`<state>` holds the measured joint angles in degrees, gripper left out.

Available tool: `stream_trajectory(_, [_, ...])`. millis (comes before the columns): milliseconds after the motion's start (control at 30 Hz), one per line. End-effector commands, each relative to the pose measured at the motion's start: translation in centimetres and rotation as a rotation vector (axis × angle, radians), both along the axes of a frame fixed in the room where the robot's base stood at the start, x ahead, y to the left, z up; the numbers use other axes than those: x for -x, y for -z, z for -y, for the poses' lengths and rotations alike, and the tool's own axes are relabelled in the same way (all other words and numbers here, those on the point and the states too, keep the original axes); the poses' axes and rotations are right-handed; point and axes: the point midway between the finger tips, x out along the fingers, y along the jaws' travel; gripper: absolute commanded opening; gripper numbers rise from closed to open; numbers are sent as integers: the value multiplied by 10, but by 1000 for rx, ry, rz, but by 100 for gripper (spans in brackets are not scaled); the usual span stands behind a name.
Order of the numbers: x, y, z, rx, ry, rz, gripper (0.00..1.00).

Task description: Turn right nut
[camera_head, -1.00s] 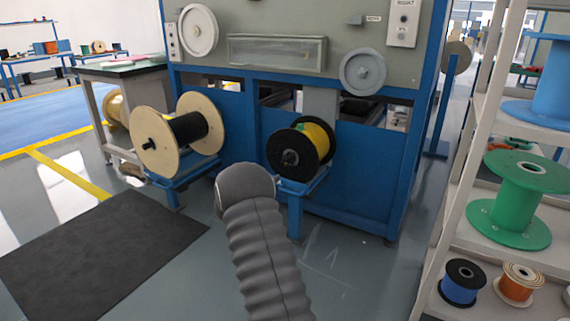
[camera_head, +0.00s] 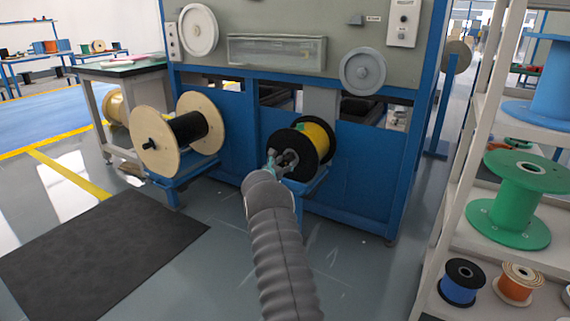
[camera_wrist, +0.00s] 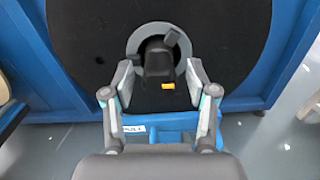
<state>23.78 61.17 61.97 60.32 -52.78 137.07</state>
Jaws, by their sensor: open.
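The right nut (camera_wrist: 158,60) is a dark, lobed knob at the hub of the right spool, with a grey ring behind it. My gripper (camera_wrist: 160,75) is open, with one finger on each side of the nut in the wrist view. I cannot tell whether the fingers touch it. In the head view my gripper (camera_head: 281,160) is at the front of the black spool with yellow cable (camera_head: 318,140), and it partly hides the hub. A small orange mark (camera_wrist: 168,86) shows just below the nut.
A wooden spool with black cable (camera_head: 158,142) sits on the blue machine's left holder. A blue bracket (camera_wrist: 172,122) lies below my fingers in the wrist view. A dark mat (camera_head: 100,245) covers the floor at left.

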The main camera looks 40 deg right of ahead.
Motion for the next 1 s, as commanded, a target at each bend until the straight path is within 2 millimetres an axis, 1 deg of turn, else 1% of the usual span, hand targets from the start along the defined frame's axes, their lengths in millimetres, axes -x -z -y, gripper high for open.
stream_trajectory(233, [0, 0, 0, 0, 0, 0, 58])
stream_trajectory(267, [0, 0, 0, 0, 0, 0, 53])
stream_trajectory(300, [0, -1, 0, 0, 0, 0, 43])
stream_trajectory(367, [0, -1, 0, 0, 0, 0, 28])
stream_trajectory(400, [0, -1, 0, 0, 0, 0, 18])
stream_trajectory(467, [0, -1, 0, 0, 0, 0, 3])
stream_trajectory(500, [0, 0, 0, 0, 0, 0, 0])
stream_trajectory(767, [0, 0, 1, 8, 1, -17, 0])
stream_trajectory(1000, [1, 1, 1, 49, 1, -114, 0])
